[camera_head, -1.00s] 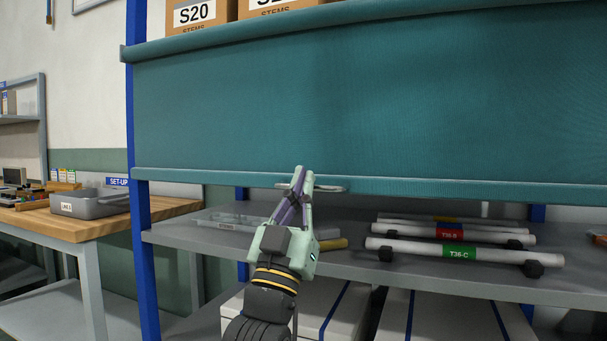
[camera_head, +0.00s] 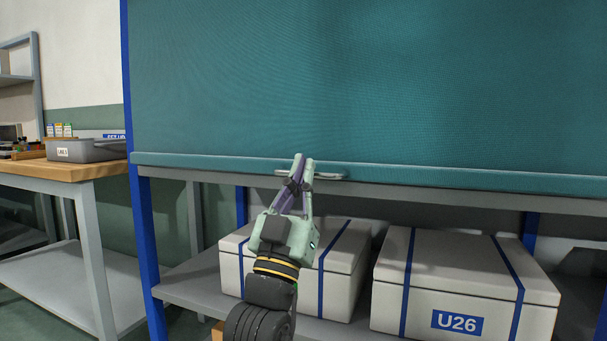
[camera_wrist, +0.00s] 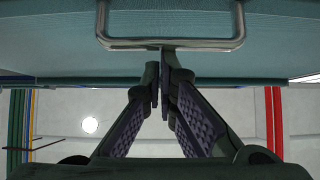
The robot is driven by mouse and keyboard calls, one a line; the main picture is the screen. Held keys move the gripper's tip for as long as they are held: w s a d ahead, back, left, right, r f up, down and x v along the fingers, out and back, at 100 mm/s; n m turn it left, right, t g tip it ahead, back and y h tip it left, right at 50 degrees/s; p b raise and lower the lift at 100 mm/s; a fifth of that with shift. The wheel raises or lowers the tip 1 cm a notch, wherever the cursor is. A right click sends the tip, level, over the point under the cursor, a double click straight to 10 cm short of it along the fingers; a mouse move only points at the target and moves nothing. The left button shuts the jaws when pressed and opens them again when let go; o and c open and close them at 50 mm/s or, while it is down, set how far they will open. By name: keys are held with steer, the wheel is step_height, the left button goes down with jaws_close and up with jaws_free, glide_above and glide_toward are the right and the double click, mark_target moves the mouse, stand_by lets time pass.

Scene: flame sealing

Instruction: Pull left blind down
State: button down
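The teal blind (camera_head: 400,80) hangs over the front of a shelf rack, its bottom rail level with a grey shelf. A metal loop handle (camera_head: 331,176) sits on the rail; it also shows in the wrist view (camera_wrist: 205,44). My gripper (camera_head: 303,160) is at the handle, its fingertips overlapping it left of its middle. In the wrist view, the fingers (camera_wrist: 160,85) are nearly together, with only a thin gap, and the right one meets the bar. I cannot tell whether the bar is pinched or only hooked. No second blind is visible.
White boxes (camera_head: 458,272) with blue straps stand on the low shelf below, one marked U26. A blue rack post (camera_head: 150,250) stands left of my arm. A wooden bench (camera_head: 60,171) with a grey bin (camera_head: 85,150) is further left.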

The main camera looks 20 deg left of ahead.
steer(key=shift+w+f, duration=0.2)
steer(key=shift+w, duration=0.05)
